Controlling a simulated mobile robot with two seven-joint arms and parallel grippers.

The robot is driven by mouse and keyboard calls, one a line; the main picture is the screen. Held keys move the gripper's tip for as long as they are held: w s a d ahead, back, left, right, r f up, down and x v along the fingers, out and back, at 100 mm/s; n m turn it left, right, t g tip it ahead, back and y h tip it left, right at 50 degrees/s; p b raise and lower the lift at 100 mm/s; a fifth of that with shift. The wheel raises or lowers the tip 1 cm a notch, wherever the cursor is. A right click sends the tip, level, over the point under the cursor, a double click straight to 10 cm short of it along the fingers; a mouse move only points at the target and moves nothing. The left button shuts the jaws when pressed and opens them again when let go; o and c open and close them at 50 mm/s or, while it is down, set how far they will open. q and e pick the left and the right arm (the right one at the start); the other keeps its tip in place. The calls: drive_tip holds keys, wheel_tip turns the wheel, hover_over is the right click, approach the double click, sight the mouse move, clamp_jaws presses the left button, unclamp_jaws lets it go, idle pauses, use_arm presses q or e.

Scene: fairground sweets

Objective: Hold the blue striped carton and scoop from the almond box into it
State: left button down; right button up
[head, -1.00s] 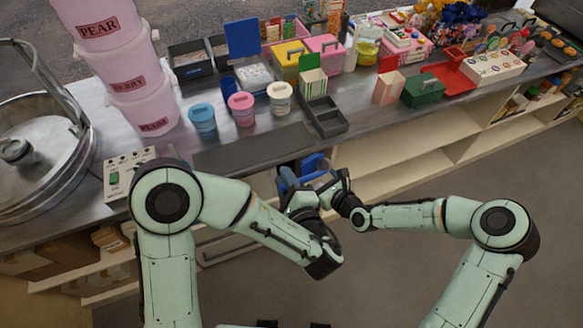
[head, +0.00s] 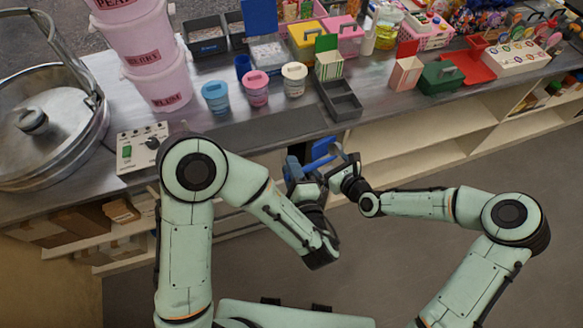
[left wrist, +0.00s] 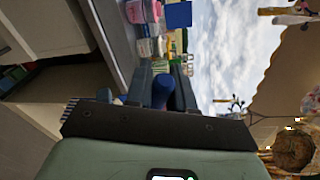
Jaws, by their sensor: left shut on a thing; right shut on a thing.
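I cannot tell which container holds almonds; an open box has a blue lid (head: 260,17).
Blue (head: 215,97), pink (head: 255,90) and cream (head: 294,80) tubs stand near a dark divided tray (head: 342,101). Stacked pink buckets (head: 160,82) and a large metal pan (head: 48,120) are at left. The counter's front strip (head: 260,130) is clear.

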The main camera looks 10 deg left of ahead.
use_arm(q)
drive_tip(key=shift+r, duration=0.1)
drive_tip(key=w+d+r+m+g+y, duration=0.3)
drive_tip(key=w+d+r+m+g, duration=0.2)
drive_tip(key=w+d+r+m, duration=0.4)
drive_tip(key=shift+w+d+r+m, duration=0.3)
drive_tip(key=shift+d+r+m, duration=0.25)
drive_tip(key=shift+r, duration=0.9)
